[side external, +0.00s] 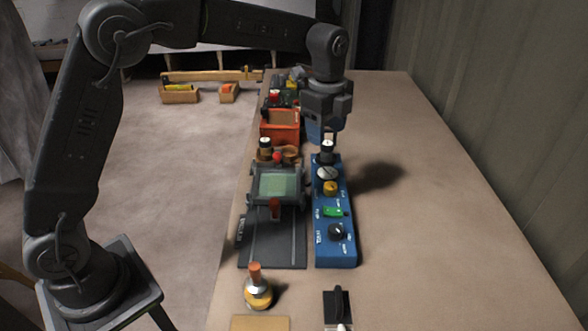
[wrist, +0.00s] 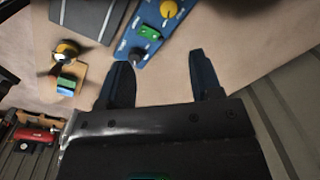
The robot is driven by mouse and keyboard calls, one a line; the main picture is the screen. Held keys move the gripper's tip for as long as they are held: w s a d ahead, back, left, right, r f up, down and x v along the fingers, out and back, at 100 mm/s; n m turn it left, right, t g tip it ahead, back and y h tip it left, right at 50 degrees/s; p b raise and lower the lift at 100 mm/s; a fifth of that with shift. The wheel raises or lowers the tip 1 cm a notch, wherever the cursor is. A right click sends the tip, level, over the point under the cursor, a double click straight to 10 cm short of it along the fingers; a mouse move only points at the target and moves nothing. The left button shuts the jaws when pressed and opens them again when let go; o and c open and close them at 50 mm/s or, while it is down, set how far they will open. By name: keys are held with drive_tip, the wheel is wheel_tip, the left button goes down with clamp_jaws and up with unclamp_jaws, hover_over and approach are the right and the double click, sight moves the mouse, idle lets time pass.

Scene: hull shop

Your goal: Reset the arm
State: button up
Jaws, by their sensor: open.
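My gripper (side external: 329,132) hangs from the arm with its fingers pointing down, over the far end of the blue control panel (side external: 347,250). In the side view its tips look close to a dark round knob (side external: 327,146); whether they touch it I cannot tell. In the wrist view my gripper (wrist: 162,75) has its two dark fingers spread apart, with bare tabletop between them. The panel (wrist: 128,56) shows beyond the fingers, with its green switch (wrist: 149,32) and yellow knob (wrist: 170,8). Nothing is held.
A grey fixture with a green plate (side external: 277,184) stands left of the panel. An orange bin (side external: 281,125) is behind it. A brass piece with an orange handle (side external: 257,290) stands in front. The tabletop (side external: 440,220) right of the panel is clear up to the ribbed wall (side external: 510,110).

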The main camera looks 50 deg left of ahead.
drive_tip(key=s+a+r+n+t, duration=0.25)
drive_tip(key=s+r+n, duration=0.25)
drive_tip(key=s+r, duration=0.3)
drive_tip(key=s+a+f+n+t, duration=0.1)
drive_tip(key=s+f+n, duration=0.1)
drive_tip(key=s+n, duration=0.4)
drive_tip(key=s+a+f+n+t, duration=0.1)
drive_tip(key=s+n, duration=0.5)
drive_tip(key=s, duration=0.9)
drive_tip(key=shift+s+a+f+n, duration=0.15)
drive_tip(key=shift+a+f+n, duration=0.25)
drive_tip(key=shift+a, duration=0.2)
